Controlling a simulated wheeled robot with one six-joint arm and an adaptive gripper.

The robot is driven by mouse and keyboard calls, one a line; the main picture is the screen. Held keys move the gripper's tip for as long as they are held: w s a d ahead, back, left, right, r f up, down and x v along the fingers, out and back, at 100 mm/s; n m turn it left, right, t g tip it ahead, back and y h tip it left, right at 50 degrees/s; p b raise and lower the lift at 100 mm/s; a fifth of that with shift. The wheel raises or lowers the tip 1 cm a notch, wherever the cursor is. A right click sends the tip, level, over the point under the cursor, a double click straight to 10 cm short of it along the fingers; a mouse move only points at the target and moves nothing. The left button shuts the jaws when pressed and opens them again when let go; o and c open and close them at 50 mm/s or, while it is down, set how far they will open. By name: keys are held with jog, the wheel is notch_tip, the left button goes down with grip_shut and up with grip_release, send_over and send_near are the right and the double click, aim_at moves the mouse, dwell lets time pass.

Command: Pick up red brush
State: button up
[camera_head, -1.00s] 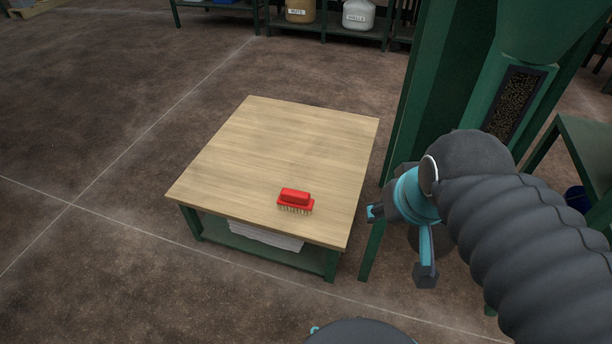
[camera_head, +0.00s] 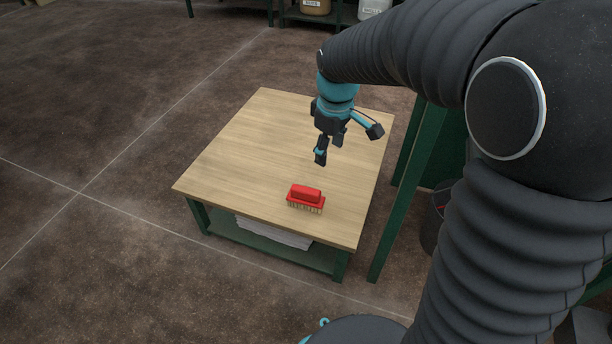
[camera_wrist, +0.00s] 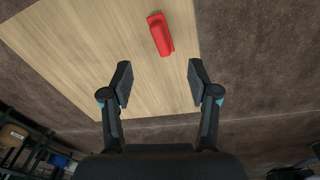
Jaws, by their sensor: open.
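The red brush (camera_head: 306,196) lies on the wooden table top near its front edge, bristles down, with its red back up. It also shows in the wrist view (camera_wrist: 160,34), at the top, beyond my fingertips. My gripper (camera_head: 347,146) is above the table, pointing down, behind the brush in the head view. Its two fingers are spread apart with nothing between them, as the wrist view also shows (camera_wrist: 159,83). The gripper and the brush are apart.
The low table (camera_head: 235,150) has a wooden top and green legs, with white sheets (camera_head: 273,232) on its lower shelf. A green post (camera_head: 408,190) stands close to its right side. The rest of the table top is clear.

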jog(key=w+a+f+n+g, duration=0.1)
jog(key=w+a+f+n, duration=0.2)
jog(key=w+a+f, duration=0.35)
jog(key=b, duration=0.1)
send_over(306, 189)
jog(key=s, duration=0.1)
jog(key=shift+n, duration=0.3)
notch_tip(306, 189, down, 9)
jog(key=shift+f, duration=0.1)
jog(key=shift+w+f+b, duration=0.2)
jog(key=shift+f+b, duration=0.05)
jog(key=shift+f, duration=1.35)
jog(key=shift+w+f+b, duration=0.2)
jog(key=shift+f+b, duration=0.05)
jog(key=shift+f, duration=1.3)
grip_shut()
